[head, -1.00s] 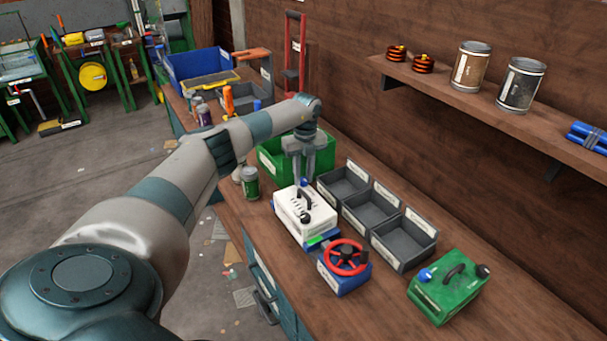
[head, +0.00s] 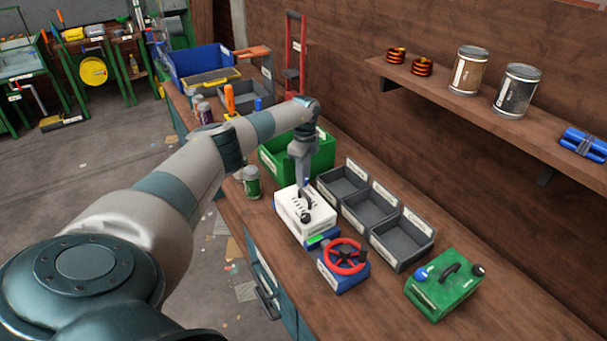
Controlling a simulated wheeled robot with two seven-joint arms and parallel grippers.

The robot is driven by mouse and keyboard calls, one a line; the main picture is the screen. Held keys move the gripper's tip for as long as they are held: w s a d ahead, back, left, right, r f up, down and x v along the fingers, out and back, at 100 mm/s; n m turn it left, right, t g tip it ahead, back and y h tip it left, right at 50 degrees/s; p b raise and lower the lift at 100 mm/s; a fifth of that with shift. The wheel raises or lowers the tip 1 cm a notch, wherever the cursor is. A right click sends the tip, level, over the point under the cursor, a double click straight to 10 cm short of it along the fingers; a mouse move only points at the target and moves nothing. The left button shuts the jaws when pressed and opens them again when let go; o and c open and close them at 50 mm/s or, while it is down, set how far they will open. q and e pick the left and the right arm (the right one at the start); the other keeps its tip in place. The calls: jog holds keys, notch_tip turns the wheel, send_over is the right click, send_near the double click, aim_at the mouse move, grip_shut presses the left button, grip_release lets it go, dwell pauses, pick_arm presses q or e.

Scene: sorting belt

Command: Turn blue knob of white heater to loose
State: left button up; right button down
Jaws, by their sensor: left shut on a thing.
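The white heater (head: 291,219) stands on the workbench, with a black handle and a dark knob (head: 305,216) on its top. My left gripper (head: 304,182) points down at the far end of the heater's top and is shut on the blue knob. The knob is almost wholly hidden by the fingers, so its turn position cannot be read. My right gripper is not in view.
A blue box with a red handwheel (head: 345,257) stands just in front of the heater. Grey bins (head: 402,262) line its right side. A green box (head: 445,297) with a blue and a black knob stands at the right. A green can (head: 251,184) and a green crate (head: 323,160) are close by.

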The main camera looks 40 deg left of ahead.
pick_arm(q)
jog(key=shift+r, duration=0.1)
dwell(0.3)
jog(key=o, duration=1)
jog(key=shift+o, duration=0.2)
notch_tip(320, 180, up, 17)
jog(key=b, duration=0.5)
jog(key=shift+w+r, duration=0.2)
jog(key=shift+w, duration=0.1)
jog(key=shift+s+a+f, duration=0.1)
jog(key=shift+f, duration=0.05)
